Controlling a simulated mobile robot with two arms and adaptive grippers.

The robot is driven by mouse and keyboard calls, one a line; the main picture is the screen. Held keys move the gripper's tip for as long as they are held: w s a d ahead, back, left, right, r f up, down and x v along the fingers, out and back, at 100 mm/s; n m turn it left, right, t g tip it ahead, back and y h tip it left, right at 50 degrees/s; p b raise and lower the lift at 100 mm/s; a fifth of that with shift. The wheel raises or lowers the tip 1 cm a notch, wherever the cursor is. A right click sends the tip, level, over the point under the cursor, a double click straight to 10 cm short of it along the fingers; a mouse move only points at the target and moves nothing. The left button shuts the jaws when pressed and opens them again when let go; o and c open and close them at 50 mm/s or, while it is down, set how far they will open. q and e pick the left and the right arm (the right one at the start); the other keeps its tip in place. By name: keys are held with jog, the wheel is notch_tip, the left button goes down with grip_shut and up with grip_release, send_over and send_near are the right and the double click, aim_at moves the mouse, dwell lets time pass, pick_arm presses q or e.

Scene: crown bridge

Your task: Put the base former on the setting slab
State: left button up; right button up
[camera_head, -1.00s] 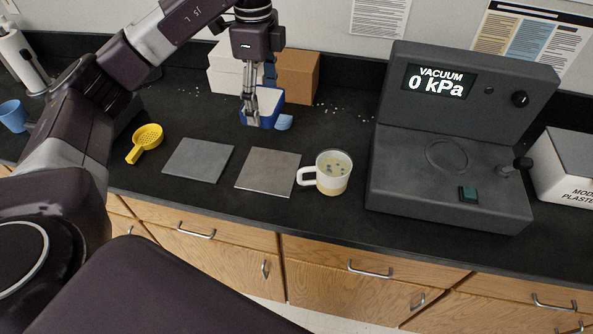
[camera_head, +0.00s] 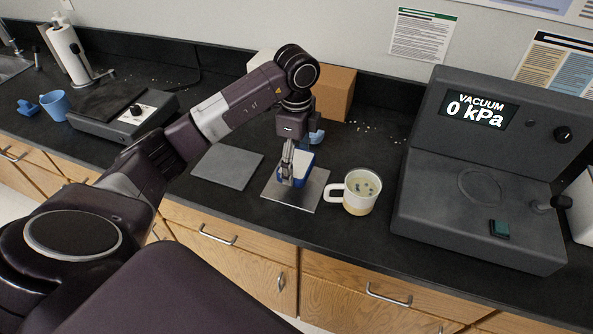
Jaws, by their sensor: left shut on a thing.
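The base former, a small blue tray with a white inside (camera_head: 304,163), is over the right-hand grey square slab (camera_head: 308,193) on the black bench. My left gripper (camera_head: 288,180) is shut on its left side, with the fingers pointing down. I cannot tell whether the former touches the slab or hangs just above it. A second, darker grey slab (camera_head: 228,167) lies bare to the left. I cannot tell which of the two is the setting slab by any label. My right gripper is not in view.
A white mug with pale liquid (camera_head: 358,192) stands close right of the right-hand slab. The grey vacuum machine (camera_head: 480,180) is further right. A cardboard box (camera_head: 335,92) and a light-blue piece (camera_head: 317,137) are behind my gripper. A dark device (camera_head: 125,110) is at left.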

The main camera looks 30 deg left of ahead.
aim_at(297, 172)
pick_arm(q)
notch_tip(297, 172, down, 4)
jog(key=shift+d+r+p, duration=0.1)
jog(key=shift+r+p, duration=0.15)
jog(key=shift+p, duration=0.2)
jog(key=shift+f, duration=0.45)
jog(key=o, duration=1.7)
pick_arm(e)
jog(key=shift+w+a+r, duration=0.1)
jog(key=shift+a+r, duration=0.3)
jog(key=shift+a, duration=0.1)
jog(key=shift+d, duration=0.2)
